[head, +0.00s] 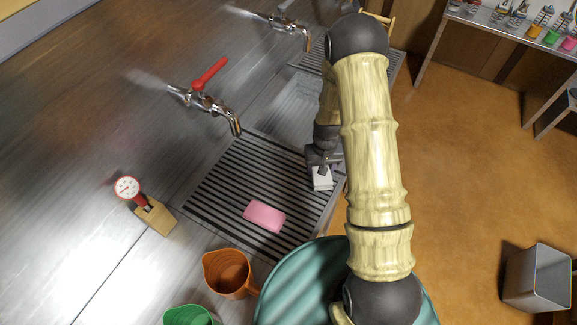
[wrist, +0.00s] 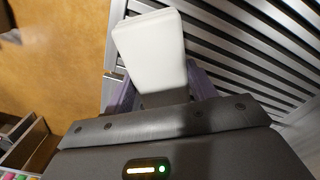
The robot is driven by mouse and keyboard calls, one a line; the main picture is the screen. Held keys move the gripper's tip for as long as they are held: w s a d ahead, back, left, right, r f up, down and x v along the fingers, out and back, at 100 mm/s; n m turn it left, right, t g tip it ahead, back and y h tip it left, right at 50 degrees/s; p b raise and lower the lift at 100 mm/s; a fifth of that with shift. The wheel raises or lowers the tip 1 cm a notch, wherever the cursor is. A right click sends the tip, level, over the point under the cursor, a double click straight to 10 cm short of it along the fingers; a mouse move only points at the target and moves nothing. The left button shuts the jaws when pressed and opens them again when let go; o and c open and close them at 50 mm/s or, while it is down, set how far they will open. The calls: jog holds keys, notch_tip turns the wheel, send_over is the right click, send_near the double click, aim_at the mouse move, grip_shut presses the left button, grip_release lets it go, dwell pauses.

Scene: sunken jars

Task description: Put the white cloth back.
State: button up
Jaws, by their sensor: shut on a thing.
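The white cloth (head: 322,178) is a small folded white block at the right edge of the slatted drain grate (head: 228,190). My gripper (head: 320,165) is shut on it, reaching down from above. In the wrist view the white cloth (wrist: 152,50) sits between my two fingers, with the grate slats (wrist: 255,50) beside and beyond it on the right and the brown floor on the left. I cannot tell whether the cloth touches the grate or is held just above it. My forearm hides part of the counter edge.
A pink sponge-like block (head: 264,216) lies on the grate. An orange jug (head: 228,272), a green cup (head: 190,316) and a dial gauge on a wooden block (head: 153,215) stand nearby. A red-handled tap (head: 208,98) overhangs the grate. A grey bin (head: 537,277) stands on the floor.

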jog(key=shift+w, duration=0.35)
jog(key=shift+s+r, duration=0.1)
jog(key=a+r+m+p, duration=0.3)
jog(key=a+r+m, duration=0.3)
jog(key=a, duration=0.3)
jog(key=shift+a+r+m+p, duration=0.35)
jog(key=shift+a+r+m, duration=0.05)
jog(key=b, duration=0.5)
send_over(290, 179)
notch_tip(290, 179, down, 6)
jog(key=shift+f, duration=0.15)
jog(key=shift+d, duration=0.1)
jog(key=shift+f+b, duration=1.3)
jog(key=shift+f, duration=0.55)
